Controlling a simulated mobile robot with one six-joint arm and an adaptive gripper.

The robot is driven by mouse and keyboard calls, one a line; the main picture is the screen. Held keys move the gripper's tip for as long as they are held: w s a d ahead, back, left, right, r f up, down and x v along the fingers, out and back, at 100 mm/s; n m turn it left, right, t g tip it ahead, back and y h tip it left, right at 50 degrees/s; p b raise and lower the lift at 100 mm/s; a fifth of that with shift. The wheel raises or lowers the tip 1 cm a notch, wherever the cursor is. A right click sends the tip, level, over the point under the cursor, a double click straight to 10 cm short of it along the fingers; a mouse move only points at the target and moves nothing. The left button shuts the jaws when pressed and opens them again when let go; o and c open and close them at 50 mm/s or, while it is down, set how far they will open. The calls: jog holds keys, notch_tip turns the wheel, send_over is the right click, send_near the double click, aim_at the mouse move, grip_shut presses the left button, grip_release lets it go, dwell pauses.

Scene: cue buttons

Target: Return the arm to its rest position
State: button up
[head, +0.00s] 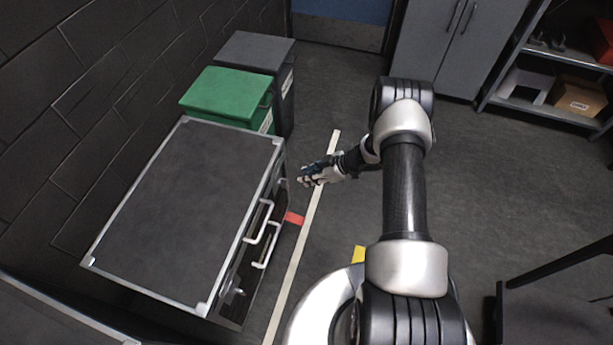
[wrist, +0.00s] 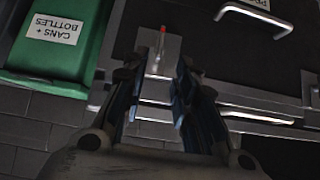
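My arm reaches out from the bottom of the head view, with a bend at the elbow. My gripper (head: 304,178) is above the floor, just right of the large dark case with silver edges (head: 185,215). In the wrist view my gripper (wrist: 157,85) has its two fingers apart, with nothing held between them. Beyond the fingers a small grey plate (wrist: 160,55) with a red tip shows on the dark front of the case. Whether the fingers touch anything cannot be told; they look clear in the head view.
Shelving (head: 555,118) and a grey cabinet (head: 440,50) are at the back right. The middle floor is open.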

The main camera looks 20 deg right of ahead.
dwell(0.4)
jog(key=w+d+r+m+t+h, duration=0.1)
jog(key=w+d+r+h, duration=0.3)
jog(key=r, duration=0.5)
jog(key=w+d+r+m+t+h, duration=0.1)
jog(key=w+d+r+t, duration=0.1)
jog(key=w+r, duration=0.5)
jog(key=s+d+r+m+h, duration=0.1)
jog(key=s+r+m+h, duration=0.15)
jog(key=r, duration=0.85)
jog(key=s+d+r+m+h, duration=0.15)
jog(key=s+r, duration=0.25)
jog(key=r, duration=0.6)
jog(key=s+a+r+m+g+h, duration=0.1)
jog(key=s+a+r+m, duration=0.1)
jog(key=s+r, duration=0.4)
jog(key=s+a+r+m+h, duration=0.1)
jog(key=s+a+r, duration=0.3)
jog(key=s, duration=0.5)
jog(key=s+a+m+g+y, duration=0.1)
jog(key=s+a, duration=0.3)
jog(key=s, duration=0.6)
jog(key=s+a+g+y, duration=0.1)
jog(key=s+a, duration=0.4)
jog(key=s, duration=0.6)
jog(key=shift+a+f+m+g+y, duration=0.15)
jog(key=shift+a+m+g+y, duration=0.2)
jog(key=shift+y, duration=0.45)
